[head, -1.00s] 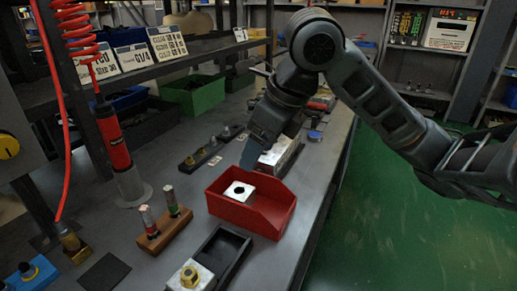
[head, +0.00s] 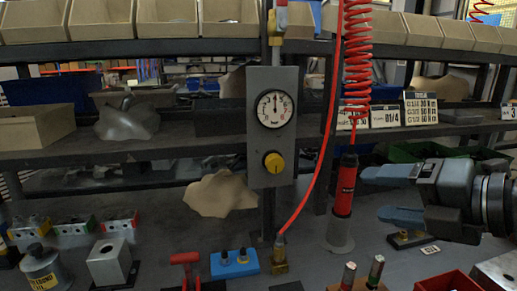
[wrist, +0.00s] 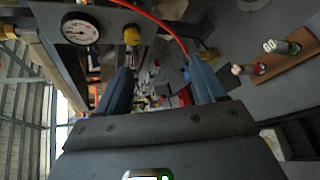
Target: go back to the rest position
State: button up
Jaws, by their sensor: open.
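My gripper (head: 385,195) reaches in from the right edge of the head view. Its two blue fingers are spread apart and point left, with nothing between them. It is in front of the red pneumatic tool (head: 345,190) standing in its grey holder. In the wrist view my gripper (wrist: 160,92) also shows its two blue fingers wide apart and empty. Beyond them are the gauge (wrist: 80,29) and the yellow knob (wrist: 131,35).
A grey panel with a pressure gauge (head: 274,108) stands mid-bench. A red hose (head: 322,150) hangs beside it. A red bin (head: 450,281) and a wooden block with two cylinders (head: 357,284) sit at lower right. Valve blocks (head: 75,228) stand at left.

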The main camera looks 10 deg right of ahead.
jog(key=a+m+t+p, duration=0.1)
jog(key=a+m+t, duration=0.4)
jog(key=m, duration=0.7)
jog(key=s+f+m+h, duration=0.2)
jog(key=s+f+m, duration=0.3)
jog(key=s, duration=0.1)
jog(key=s+a+f+m+g+h+p, duration=0.1)
jog(key=s+f+m+h, duration=0.1)
jog(key=s+f+m, duration=0.3)
jog(key=s+a+f+m+h+p, duration=0.1)
jog(key=s+f+m+h, duration=0.2)
jog(key=s+f+m, duration=0.2)
jog(key=shift+s+a+f+g, duration=0.1)
jog(key=shift+s+f+g, duration=0.1)
jog(key=shift+s, duration=0.55)
jog(key=shift+s+a+f+g, duration=0.1)
jog(key=shift+s+f+g, duration=0.1)
jog(key=shift+s, duration=0.5)
jog(key=s+d+p, duration=0.1)
jog(key=s+d, duration=0.2)
jog(key=s, duration=1.1)
jog(key=shift+s+m+g+y, duration=0.15)
jog(key=shift+m+g+y, duration=0.15)
jog(key=shift+g+y, duration=0.1)
